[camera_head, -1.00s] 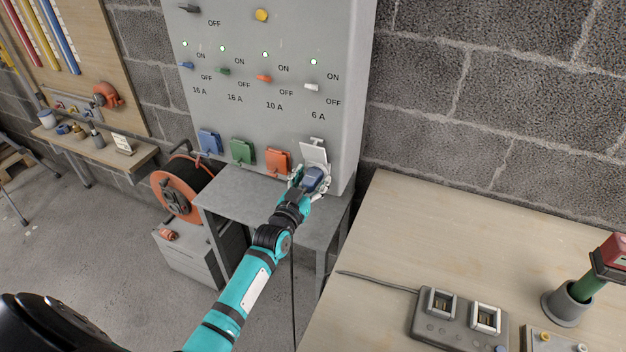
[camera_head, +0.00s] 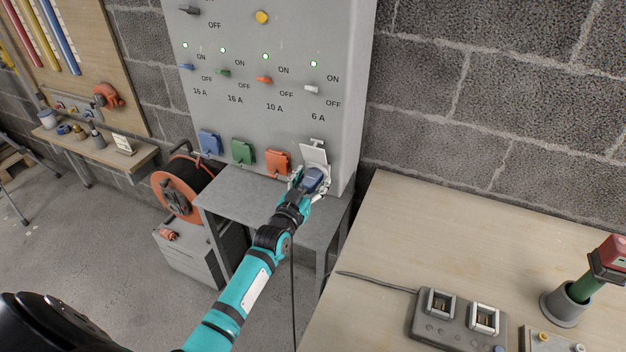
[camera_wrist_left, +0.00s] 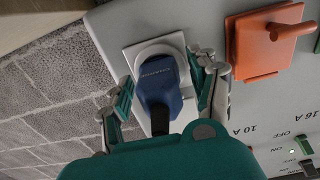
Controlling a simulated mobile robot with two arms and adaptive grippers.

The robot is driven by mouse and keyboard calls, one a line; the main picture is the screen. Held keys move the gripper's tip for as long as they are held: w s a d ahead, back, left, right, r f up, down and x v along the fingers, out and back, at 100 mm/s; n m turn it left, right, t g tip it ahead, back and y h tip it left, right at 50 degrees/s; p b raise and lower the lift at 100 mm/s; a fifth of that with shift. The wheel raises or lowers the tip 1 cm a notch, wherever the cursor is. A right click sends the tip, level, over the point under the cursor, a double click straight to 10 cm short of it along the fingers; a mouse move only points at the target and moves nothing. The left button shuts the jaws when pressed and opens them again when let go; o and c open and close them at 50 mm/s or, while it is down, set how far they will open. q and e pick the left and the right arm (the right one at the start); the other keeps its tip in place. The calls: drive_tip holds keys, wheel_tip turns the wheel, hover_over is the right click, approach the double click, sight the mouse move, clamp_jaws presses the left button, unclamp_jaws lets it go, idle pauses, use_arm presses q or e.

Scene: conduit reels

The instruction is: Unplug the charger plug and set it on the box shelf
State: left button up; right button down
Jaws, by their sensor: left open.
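The blue charger plug (camera_head: 313,181) sits in the white 6 A socket low on the grey box (camera_head: 345,100), under a raised white flap (camera_head: 314,154). In the left wrist view the plug (camera_wrist_left: 159,84) has lettering on it and sits in the round white socket (camera_wrist_left: 155,48). My left gripper (camera_head: 309,181) is open, with one finger on each side of the plug; gaps show between the fingers and the plug in the left wrist view (camera_wrist_left: 165,90). The grey shelf (camera_head: 245,190) is below the sockets, partly behind my left arm. My right gripper is out of view.
Blue (camera_head: 209,142), green (camera_head: 242,151) and orange (camera_head: 278,162) covered sockets line the box to the left. A cable reel (camera_head: 178,195) stands left of the shelf. A wooden table (camera_head: 400,235) at the right holds a charger base (camera_head: 450,325). The shelf's left part is clear.

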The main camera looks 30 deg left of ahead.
sight(306, 190)
use_arm(q)
clamp_jaws()
idle(0.4)
drive_tip(key=shift+s, duration=0.1)
drive_tip(key=shift+s, duration=0.1)
drive_tip(key=shift+s+r+p, duration=0.1)
drive_tip(key=shift+s+p, duration=0.4)
drive_tip(key=shift+s, duration=0.15)
drive_tip(key=shift+s+d+p, duration=0.1)
drive_tip(key=shift+s+p, duration=0.3)
drive_tip(key=shift+s, duration=0.2)
drive_tip(key=shift+s+d+p, duration=0.1)
drive_tip(key=shift+s+p, duration=0.7)
drive_tip(key=shift+s, duration=0.75)
